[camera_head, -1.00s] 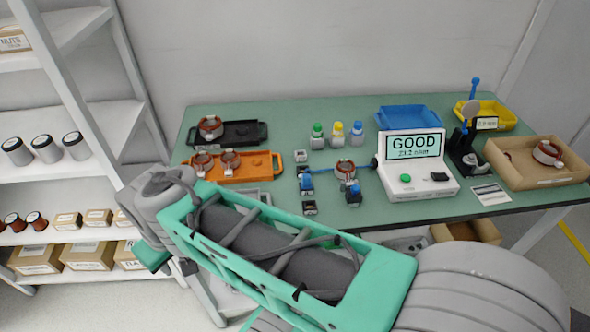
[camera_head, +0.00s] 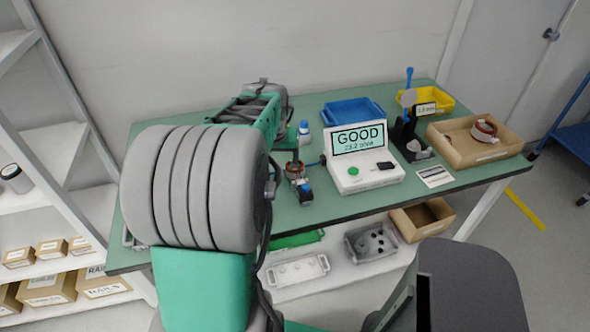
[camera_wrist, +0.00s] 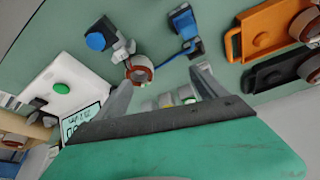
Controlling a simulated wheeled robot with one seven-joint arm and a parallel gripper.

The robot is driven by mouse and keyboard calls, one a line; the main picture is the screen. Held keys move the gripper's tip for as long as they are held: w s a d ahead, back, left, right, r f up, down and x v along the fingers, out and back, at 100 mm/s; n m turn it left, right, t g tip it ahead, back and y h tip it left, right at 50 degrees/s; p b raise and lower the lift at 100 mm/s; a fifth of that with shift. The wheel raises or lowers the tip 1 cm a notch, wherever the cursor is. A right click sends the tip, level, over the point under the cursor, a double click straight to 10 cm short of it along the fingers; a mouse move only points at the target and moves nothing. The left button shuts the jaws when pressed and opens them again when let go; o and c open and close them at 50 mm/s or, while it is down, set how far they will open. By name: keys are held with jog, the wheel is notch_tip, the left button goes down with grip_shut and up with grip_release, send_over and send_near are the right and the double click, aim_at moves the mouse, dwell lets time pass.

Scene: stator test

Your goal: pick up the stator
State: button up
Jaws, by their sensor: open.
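A stator, a copper-coloured ring with a white core, stands on the green table at the test clips. It shows in the wrist view (camera_wrist: 139,70) and, partly behind my arm, in the head view (camera_head: 294,169). My gripper (camera_wrist: 163,80) is open and empty in the wrist view, with the stator near its left fingertip, apart from the jaws' middle. Whether that finger touches it I cannot tell. My arm hides the gripper in the head view. Another stator (camera_head: 484,130) sits in a cardboard box. More stators lie at the orange tray (camera_wrist: 268,30) and the black tray (camera_wrist: 275,70).
Blue-and-black clips (camera_wrist: 97,40) and (camera_wrist: 184,25) stand near the stator. The white tester (camera_head: 362,165) reads GOOD. A blue bin (camera_head: 352,111), a yellow bin (camera_head: 432,103) and a black lever press (camera_head: 408,130) stand further back and right. A shelf is at the left.

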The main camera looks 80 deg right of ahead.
jog(key=m, duration=0.1)
send_over(297, 174)
jog(key=f, duration=0.1)
jog(key=x, duration=0.4)
jog(key=p+x, duration=0.1)
jog(key=x, duration=0.2)
jog(key=shift+w, duration=0.35)
jog(key=shift+r, duration=0.1)
grip_shut()
